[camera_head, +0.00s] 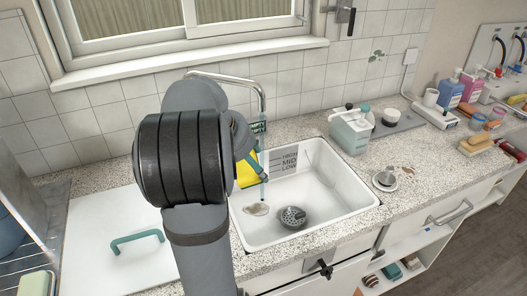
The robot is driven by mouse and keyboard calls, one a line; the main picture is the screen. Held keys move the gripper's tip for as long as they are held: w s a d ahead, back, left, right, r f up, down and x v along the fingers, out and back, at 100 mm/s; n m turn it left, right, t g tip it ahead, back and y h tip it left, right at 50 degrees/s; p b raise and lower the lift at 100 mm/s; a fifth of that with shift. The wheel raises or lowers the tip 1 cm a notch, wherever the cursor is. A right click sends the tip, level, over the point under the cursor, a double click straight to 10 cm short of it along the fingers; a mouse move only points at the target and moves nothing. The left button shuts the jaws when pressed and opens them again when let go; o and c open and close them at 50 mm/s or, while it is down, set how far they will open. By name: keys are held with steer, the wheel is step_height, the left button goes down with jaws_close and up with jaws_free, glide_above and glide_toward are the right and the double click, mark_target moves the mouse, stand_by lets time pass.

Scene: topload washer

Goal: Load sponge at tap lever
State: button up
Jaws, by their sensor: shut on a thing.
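My arm fills the left middle of the view, in front of the sink (335,204). Its fingers are hidden behind its links, so what they hold cannot be seen. A yellow piece (246,176), possibly a sponge, shows beside my arm at the sink's left wall. A thin teal part (258,168), possibly the tap lever, passes in front of it. The metal tap spout (228,78) arches behind my arm. The sink's back wall is marked HIGH, MID and LOW.
A white board with a teal handle (137,240) lies left of the sink. A dark perforated strainer (293,216) is in the sink. Sponge-like blocks (476,143) and bottles are at the far right. A rack (30,255) stands at the left.

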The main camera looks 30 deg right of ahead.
mark_target(244, 172)
steer(key=shift+r, duration=0.1)
stand_by(0.3)
steer(key=shift+s+a+r+p, duration=0.3)
steer(key=shift+s+a+r, duration=0.1)
steer(key=shift+a+r, duration=0.3)
steer(key=shift+s+a+r+p, duration=0.35)
steer(key=shift+a+r, duration=0.25)
steer(key=shift+a, duration=0.2)
steer(key=shift+s+a+r+p, duration=0.25)
steer(key=shift+s+a+r, duration=0.15)
steer(key=shift+a+r, duration=0.3)
steer(key=shift+w, duration=0.1)
